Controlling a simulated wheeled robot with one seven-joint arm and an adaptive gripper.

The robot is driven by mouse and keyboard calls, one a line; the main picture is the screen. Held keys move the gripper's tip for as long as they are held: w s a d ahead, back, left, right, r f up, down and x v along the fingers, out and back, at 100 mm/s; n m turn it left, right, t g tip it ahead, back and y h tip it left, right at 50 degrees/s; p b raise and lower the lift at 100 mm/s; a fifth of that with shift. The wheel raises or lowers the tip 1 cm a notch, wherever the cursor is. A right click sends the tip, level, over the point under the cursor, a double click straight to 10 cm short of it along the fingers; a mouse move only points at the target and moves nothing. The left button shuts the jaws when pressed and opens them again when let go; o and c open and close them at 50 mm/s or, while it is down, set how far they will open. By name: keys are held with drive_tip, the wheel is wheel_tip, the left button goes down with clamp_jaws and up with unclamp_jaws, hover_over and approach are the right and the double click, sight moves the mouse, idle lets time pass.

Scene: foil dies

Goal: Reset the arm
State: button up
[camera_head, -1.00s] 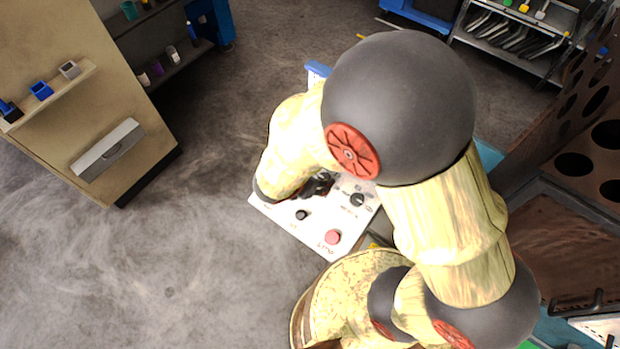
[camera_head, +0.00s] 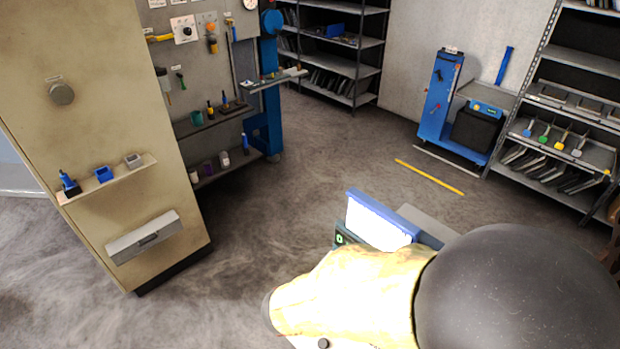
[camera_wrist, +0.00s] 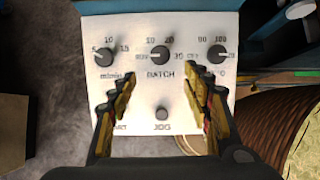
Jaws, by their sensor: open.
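My gripper (camera_wrist: 160,108) is open and empty in the wrist view, with its two fingers apart over a white control panel (camera_wrist: 150,80). The panel has three dark knobs in a row, the middle one (camera_wrist: 159,56) labelled BATCH, and a round button (camera_wrist: 161,114) labelled JOG between the fingertips. I cannot tell whether the fingers touch the panel. In the head view my arm fills the lower right, and my gripper is hidden or out of frame there.
A beige cabinet (camera_head: 100,120) with a small shelf stands at the left. A blue machine (camera_head: 440,100) and metal shelving (camera_head: 560,130) are at the back right.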

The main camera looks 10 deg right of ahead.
drive_tip(key=s+r+m+g+y+b, duration=0.25)
drive_tip(key=s+r+m, duration=0.4)
drive_tip(key=m, duration=0.85)
drive_tip(key=s+d+r+m+t+y+b, duration=0.3)
drive_tip(key=d+r+m+t+b, duration=0.1)
drive_tip(key=r+m, duration=0.5)
drive_tip(key=shift+d+r+m+b, duration=0.45)
drive_tip(key=shift+d+m, duration=0.25)
drive_tip(key=shift+d, duration=0.45)
